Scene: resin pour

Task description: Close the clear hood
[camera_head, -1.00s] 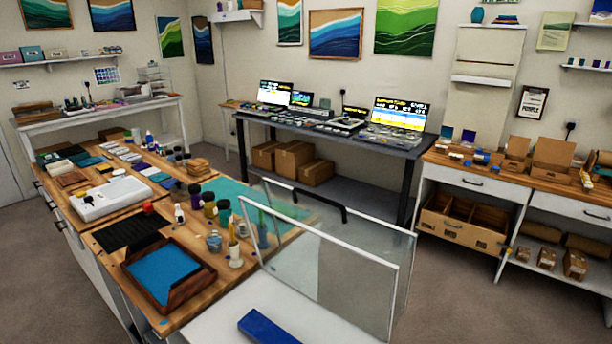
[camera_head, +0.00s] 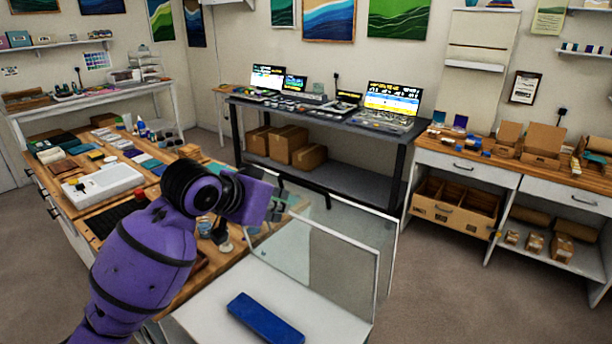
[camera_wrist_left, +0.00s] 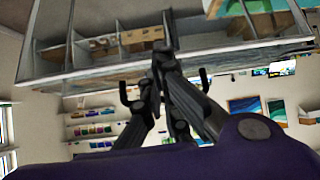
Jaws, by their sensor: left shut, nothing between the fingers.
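The clear hood (camera_head: 322,257) shows as see-through panels with pale frame edges, standing at the back and right of a white base (camera_head: 215,308). My left arm comes in from the left, and its purple wrist is at the hood's left end. My left gripper (camera_head: 282,208) is small and partly hidden by the wrist in the head view; it lies near the hood's upper left edge, and I cannot tell if it touches. In the left wrist view its dark fingers (camera_wrist_left: 162,58) are shut and empty. My right gripper is not in view.
A blue block (camera_head: 264,318) lies on the white base. The wooden workbench (camera_head: 222,266) to the left holds bottles and a white device (camera_head: 103,185), partly hidden by my arm. A dark desk with screens (camera_head: 330,115) stands behind. Open floor (camera_head: 450,290) lies to the right.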

